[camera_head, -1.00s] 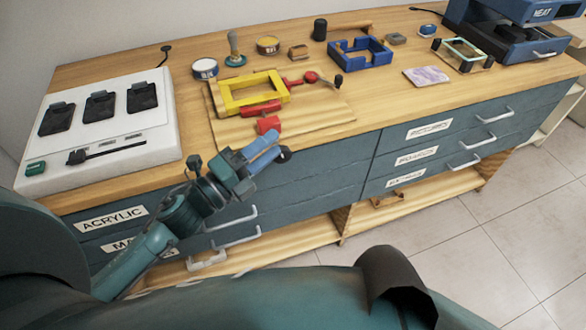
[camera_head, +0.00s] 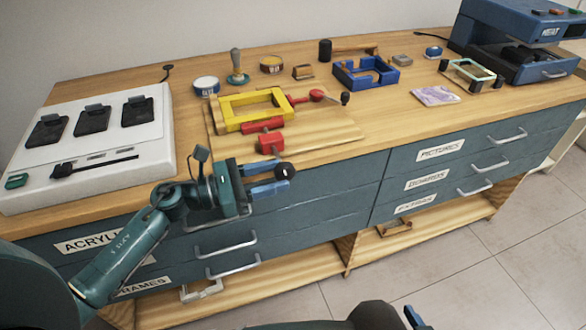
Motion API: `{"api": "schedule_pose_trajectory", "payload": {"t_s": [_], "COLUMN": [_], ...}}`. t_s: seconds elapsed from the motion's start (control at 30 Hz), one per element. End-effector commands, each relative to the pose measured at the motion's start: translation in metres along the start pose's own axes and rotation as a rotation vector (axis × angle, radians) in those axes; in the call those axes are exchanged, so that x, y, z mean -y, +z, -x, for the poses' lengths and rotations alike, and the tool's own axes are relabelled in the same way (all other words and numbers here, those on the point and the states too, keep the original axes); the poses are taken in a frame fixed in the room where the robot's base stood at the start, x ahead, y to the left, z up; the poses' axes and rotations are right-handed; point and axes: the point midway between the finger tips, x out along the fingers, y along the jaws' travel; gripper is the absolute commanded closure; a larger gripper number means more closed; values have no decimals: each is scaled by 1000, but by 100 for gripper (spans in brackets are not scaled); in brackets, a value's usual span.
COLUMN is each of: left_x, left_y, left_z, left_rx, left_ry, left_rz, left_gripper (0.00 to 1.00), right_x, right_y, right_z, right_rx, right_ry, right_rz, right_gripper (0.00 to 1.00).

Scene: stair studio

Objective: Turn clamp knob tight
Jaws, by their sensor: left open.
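A yellow frame (camera_head: 224,112) lies on a wooden board on the bench, with red clamp parts (camera_head: 268,143) at its front side. A dark round knob (camera_head: 286,171) shows in front of the bench's front edge, below the red parts. My left gripper (camera_head: 276,176) is open, with one blue finger above and one below the knob in the picture. I cannot tell whether the fingers touch it. A red ball (camera_head: 316,96) and a dark handle (camera_head: 345,99) show at the frame's right.
A white panel (camera_head: 150,162) with dark pads stands at the left. Tins and a blue frame (camera_head: 392,75) lie behind the work. A blue heat press (camera_head: 500,55) stands at the back right. Drawer handles (camera_head: 232,244) stick out below the bench top.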

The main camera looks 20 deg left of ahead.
Motion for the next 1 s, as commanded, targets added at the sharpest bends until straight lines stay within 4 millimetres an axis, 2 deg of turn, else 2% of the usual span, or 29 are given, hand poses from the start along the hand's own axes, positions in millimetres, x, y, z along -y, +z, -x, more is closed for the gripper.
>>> {"api": "schedule_pose_trajectory", "payload": {"t_s": [0.1,0.3,0.67,1.0], "left_x": [-1,-1,-1,1], "left_y": [3,2,0,0], "left_z": [-23,-44,-48,-48], "left_rx": [2,1,-2,-2], "left_ry": [2,3,3,-1], "left_rz": [2,2,2,3], "left_gripper": [56,56,56,83], "right_x": [1,1,1,1], "right_y": [-7,-6,-4,-5], "right_z": [4,4,4,4], "right_rx": [0,7,11,11], "right_ry": [3,6,5,4], "right_rz": [8,18,24,25], "right_gripper": [64,64,64,64]}}
